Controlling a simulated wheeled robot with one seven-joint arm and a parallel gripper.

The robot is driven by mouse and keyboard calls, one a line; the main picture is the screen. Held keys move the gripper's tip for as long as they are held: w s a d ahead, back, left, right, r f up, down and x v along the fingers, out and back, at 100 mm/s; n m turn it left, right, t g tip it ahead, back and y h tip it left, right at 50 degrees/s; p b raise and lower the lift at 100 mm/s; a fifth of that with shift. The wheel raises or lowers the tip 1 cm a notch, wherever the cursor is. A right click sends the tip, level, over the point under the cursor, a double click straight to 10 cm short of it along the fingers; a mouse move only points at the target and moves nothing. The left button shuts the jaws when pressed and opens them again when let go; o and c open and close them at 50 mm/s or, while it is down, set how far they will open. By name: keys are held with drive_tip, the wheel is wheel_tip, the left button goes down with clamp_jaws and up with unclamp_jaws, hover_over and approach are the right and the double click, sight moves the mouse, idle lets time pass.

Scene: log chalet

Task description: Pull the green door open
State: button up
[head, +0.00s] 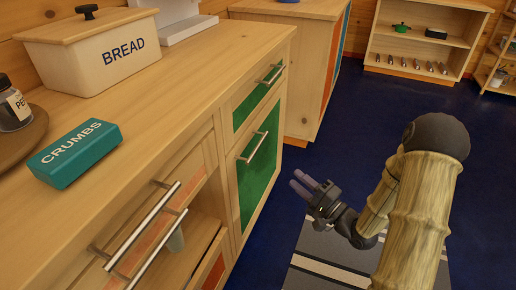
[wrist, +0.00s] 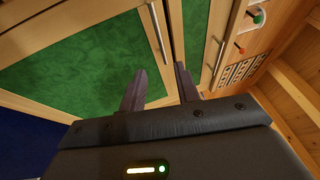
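The green door (head: 258,180) is the lower green panel in a pale wood frame on the counter's front, and it looks shut. Its metal bar handle (head: 253,147) is near the top of the door. In the wrist view the green door (wrist: 80,65) fills the upper left, with its handle (wrist: 155,32) beyond my fingers. My gripper (head: 295,178) is open and empty, in front of the door and to its right in the head view, apart from the handle. In the wrist view the gap of my gripper (wrist: 159,70) lines up with the handle's near end.
A green drawer front (head: 258,101) with its own bar handle is above the door. A bread box (head: 90,52) and a teal crumbs box (head: 75,152) stand on the counter. Blue floor (head: 355,110) is clear beyond my gripper.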

sight(258, 146)
drive_tip(key=b+x, duration=0.5)
drive_tip(key=x, duration=1.2)
drive_tip(key=shift+r+b, duration=0.1)
drive_tip(key=shift+b, duration=0.2)
clamp_jaws()
